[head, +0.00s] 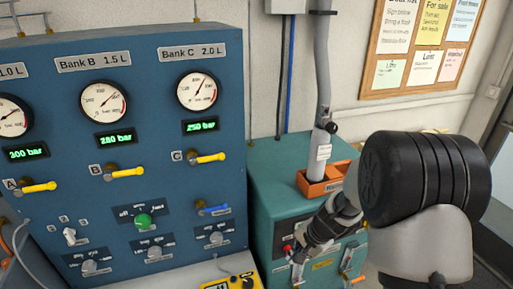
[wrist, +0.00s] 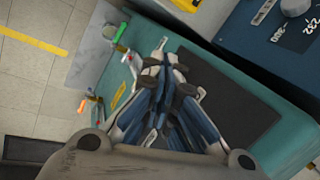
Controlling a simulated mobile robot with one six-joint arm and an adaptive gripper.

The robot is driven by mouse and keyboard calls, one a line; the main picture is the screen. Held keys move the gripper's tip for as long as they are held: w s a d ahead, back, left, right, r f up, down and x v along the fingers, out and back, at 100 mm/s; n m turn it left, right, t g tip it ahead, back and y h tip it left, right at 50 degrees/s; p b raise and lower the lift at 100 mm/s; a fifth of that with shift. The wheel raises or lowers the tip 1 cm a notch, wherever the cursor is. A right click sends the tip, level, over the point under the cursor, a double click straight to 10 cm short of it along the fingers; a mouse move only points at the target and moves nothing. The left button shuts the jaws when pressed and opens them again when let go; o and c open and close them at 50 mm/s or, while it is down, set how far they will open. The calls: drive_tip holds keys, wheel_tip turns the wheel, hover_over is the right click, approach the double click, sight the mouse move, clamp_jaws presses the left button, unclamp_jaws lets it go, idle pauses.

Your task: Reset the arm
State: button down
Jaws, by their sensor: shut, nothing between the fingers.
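My arm reaches in from the right in the head view, bent downward. My gripper (head: 297,262) is in front of the teal cabinet (head: 275,160). In the wrist view my gripper (wrist: 163,62) is shut, its fingers together with nothing between them. It shows over the teal surface beside a dark rectangular panel (wrist: 225,100). I cannot tell whether it touches the cabinet.
The blue regulator panel (head: 150,180) with gauges, yellow handles and knobs stands at left. An orange bracket (head: 325,178) and a grey pipe (head: 322,80) are on the cabinet. Small fittings with an orange handle (wrist: 82,106) show in the wrist view. A notice board (head: 420,45) hangs behind.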

drive_tip(key=s+a+r+n, duration=0.1)
drive_tip(key=s+r+n, duration=0.2)
drive_tip(key=s+r, duration=0.45)
drive_tip(key=s+a+r+n, duration=0.1)
drive_tip(key=s+r+n, duration=0.25)
drive_tip(key=r, duration=0.65)
drive_tip(key=s+d+r+n+t+h+b, duration=0.1)
drive_tip(key=s+d+r+n, duration=0.1)
drive_tip(key=s, duration=0.6)
drive_tip(key=s+d+r+n+h, duration=0.1)
drive_tip(key=s+d+r+h, duration=0.1)
drive_tip(key=s, duration=0.6)
drive_tip(key=shift+s+r+n+t+b, duration=0.15)
drive_tip(key=shift+s+n+t+b, duration=0.15)
drive_tip(key=shift+n+t+b, duration=0.1)
